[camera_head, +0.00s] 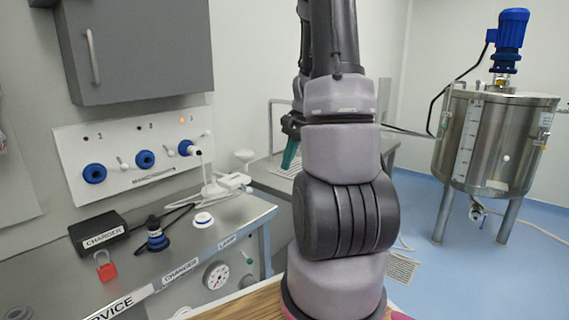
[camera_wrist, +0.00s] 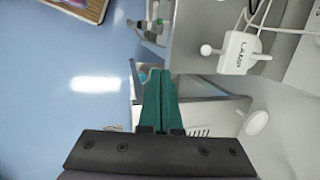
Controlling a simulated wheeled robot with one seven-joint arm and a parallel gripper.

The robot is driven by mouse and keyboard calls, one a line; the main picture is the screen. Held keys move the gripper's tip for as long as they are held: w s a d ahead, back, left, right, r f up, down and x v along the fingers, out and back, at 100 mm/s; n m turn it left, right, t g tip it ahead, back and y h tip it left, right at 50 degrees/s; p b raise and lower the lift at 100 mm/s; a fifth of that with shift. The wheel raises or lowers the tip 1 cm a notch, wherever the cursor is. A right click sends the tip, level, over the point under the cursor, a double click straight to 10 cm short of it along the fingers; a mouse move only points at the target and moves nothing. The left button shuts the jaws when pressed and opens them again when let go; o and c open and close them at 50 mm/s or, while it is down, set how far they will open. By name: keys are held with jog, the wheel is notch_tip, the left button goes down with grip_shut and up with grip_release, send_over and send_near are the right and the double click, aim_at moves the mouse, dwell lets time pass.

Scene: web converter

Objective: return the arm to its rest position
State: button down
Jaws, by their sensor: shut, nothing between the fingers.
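My arm stands upright in the middle of the head view and hides what lies behind it. My gripper (camera_head: 290,154) shows just left of the arm, with green fingers pointing down. In the wrist view my gripper (camera_wrist: 160,80) has its green fingers together, with nothing between them. It is in the air near the end of the service counter (camera_head: 232,222) and touches nothing that I can see.
A wall panel (camera_head: 120,180) with blue sockets is at left under a grey cabinet (camera_head: 140,50). A charger box (camera_head: 97,232), a red padlock (camera_head: 106,268) and a white lamp box (camera_wrist: 240,53) lie on the counter. A steel tank (camera_head: 490,140) stands at right on open blue floor.

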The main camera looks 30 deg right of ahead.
dwell(0.3)
jog(key=s+a+r+n+t, duration=0.1)
jog(key=s+a+r+n, duration=0.15)
jog(key=a+r, duration=0.4)
jog(key=s+a+r+n+t, duration=0.1)
jog(key=s+a+r+n, duration=0.15)
jog(key=a+r, duration=0.4)
jog(key=s+a+r+n+t, duration=0.3)
jog(key=s+a+r+n, duration=0.1)
jog(key=s+r, duration=0.4)
jog(key=shift+s+a+r+n+h, duration=0.3)
jog(key=shift+s+a+h, duration=0.1)
jog(key=shift+s+a, duration=0.6)
jog(key=shift+d, duration=0.15)
